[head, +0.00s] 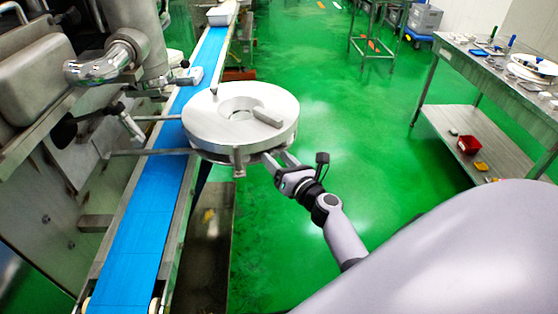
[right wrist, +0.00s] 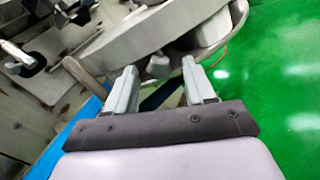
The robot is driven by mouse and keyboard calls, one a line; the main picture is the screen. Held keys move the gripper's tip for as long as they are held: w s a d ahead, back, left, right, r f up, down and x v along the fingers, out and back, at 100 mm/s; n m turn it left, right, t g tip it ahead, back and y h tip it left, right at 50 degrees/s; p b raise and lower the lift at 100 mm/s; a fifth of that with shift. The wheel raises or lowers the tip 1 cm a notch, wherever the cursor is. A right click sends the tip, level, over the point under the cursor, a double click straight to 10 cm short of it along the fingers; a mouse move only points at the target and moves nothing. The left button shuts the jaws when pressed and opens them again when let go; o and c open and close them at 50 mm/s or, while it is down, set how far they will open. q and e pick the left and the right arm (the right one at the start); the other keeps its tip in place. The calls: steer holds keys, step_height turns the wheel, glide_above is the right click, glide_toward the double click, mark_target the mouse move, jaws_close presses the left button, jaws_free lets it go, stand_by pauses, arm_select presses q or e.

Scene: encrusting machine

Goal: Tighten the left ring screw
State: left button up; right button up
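A round metal ring (head: 218,125) with a hole in its middle sits on a support over the blue belt. It also fills the upper part of the right wrist view (right wrist: 140,38). A small metal knob (right wrist: 158,67) shows beneath the ring's edge, just beyond and between my right fingertips; I cannot tell whether it is the left ring screw. My right gripper (head: 277,161) is at the ring's near right underside. In the right wrist view its two fingers (right wrist: 160,84) are apart, with nothing clearly held. My left gripper is not in view.
The blue conveyor belt (head: 144,217) runs under the ring, with a white tray (head: 221,16) at its far end. Steel machine parts (head: 40,85) crowd the left. A steel table (head: 461,66) stands right; green floor between is open.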

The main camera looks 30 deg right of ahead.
steer(key=s, duration=0.7)
steer(key=shift+s+a, duration=0.1)
steer(key=shift+a, duration=0.05)
stand_by(0.6)
